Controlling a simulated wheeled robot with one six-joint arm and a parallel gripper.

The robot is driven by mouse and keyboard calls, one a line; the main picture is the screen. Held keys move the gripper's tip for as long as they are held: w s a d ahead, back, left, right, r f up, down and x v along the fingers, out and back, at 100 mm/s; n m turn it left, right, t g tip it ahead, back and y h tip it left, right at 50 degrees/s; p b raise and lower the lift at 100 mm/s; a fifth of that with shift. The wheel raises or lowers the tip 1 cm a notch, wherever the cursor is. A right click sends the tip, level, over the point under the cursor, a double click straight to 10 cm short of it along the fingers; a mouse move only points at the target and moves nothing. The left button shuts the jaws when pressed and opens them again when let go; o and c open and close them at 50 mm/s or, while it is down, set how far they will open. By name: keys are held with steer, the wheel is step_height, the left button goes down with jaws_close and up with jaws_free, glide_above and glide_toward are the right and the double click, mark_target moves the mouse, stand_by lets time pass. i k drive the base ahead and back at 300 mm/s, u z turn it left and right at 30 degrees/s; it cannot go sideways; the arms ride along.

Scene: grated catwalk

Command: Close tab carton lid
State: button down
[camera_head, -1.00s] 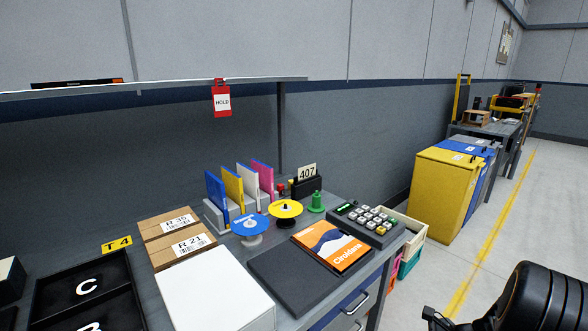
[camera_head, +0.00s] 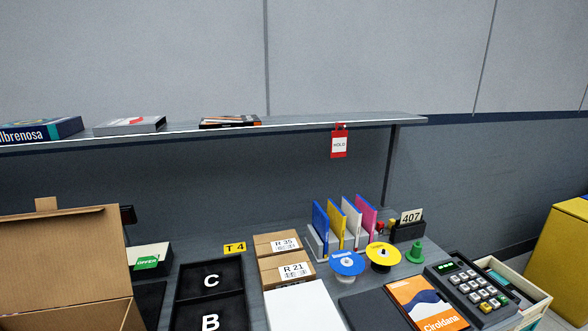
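A brown cardboard tab carton (camera_head: 75,262) stands at the lower left of the head view, partly cut off by the frame's edge. Its lid (camera_head: 60,255) stands raised at the back, with a small tab (camera_head: 46,204) sticking up from its top edge. The carton's front and most of its inside are out of view. My gripper is not in view.
A black tray (camera_head: 209,282) marked C and B lies right of the carton. Boxes R 35 (camera_head: 276,244) and R 21 (camera_head: 286,270), a white box (camera_head: 303,305), folders (camera_head: 343,222) and a keypad (camera_head: 471,287) crowd the desk. A shelf (camera_head: 290,128) overhangs the back.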

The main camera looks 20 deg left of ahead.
mark_target(50, 256)
steer(key=k, duration=0.5)
steer(key=z, duration=0.8)
steer(key=i, duration=0.9)
steer(key=u, duration=3.45)
